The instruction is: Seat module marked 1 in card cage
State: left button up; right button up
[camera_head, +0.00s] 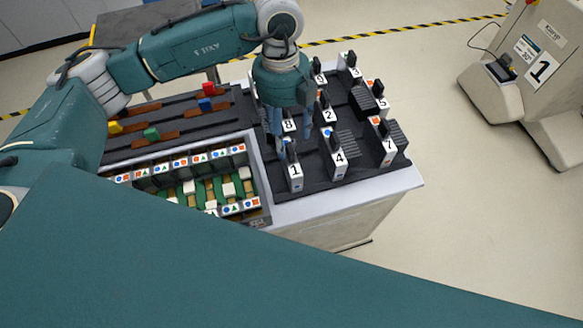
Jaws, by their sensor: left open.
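The module marked 1 (295,177) stands upright at the front left of the dark module tray on the cart. It is white with a black 1, a blue mark and a dark handle on top. My left gripper (288,135) points down just above and behind it, open, with its fingers close to the module's handle. I cannot tell whether they touch it. The card cage (263,193) is left of the modules, with rows of slots marked by coloured shapes and green boards inside. My right gripper is not in view.
Other numbered modules stand close by, among them module 4 (338,160), module 7 (388,147) and module 2 (327,112). A dark rack (180,115) with coloured handles lies behind the cage.

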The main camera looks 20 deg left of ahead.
aim_at(287, 149)
pick_arm(q)
jog(key=shift+w+f+b, duration=0.15)
jog(key=shift+f+b, duration=0.15)
jog(key=shift+f, duration=0.55)
jog(key=shift+f+b, duration=0.3)
jog(key=shift+f, duration=0.5)
jog(key=f, duration=0.1)
jog(key=f+p, duration=0.1)
jog(key=f, duration=0.1)
jog(key=shift+s+d+f, duration=0.2)
jog(key=shift+s+f, duration=0.05)
jog(key=shift+f, duration=0.6)
jog(key=f+p, duration=0.2)
jog(key=f, duration=0.1)
jog(key=f+p, duration=0.1)
jog(key=shift+s+f, duration=0.15)
jog(key=shift+s, duration=0.1)
jog(key=shift+d+f, duration=0.1)
jog(key=shift+f, duration=0.35)
jog(key=shift+c, duration=0.6)
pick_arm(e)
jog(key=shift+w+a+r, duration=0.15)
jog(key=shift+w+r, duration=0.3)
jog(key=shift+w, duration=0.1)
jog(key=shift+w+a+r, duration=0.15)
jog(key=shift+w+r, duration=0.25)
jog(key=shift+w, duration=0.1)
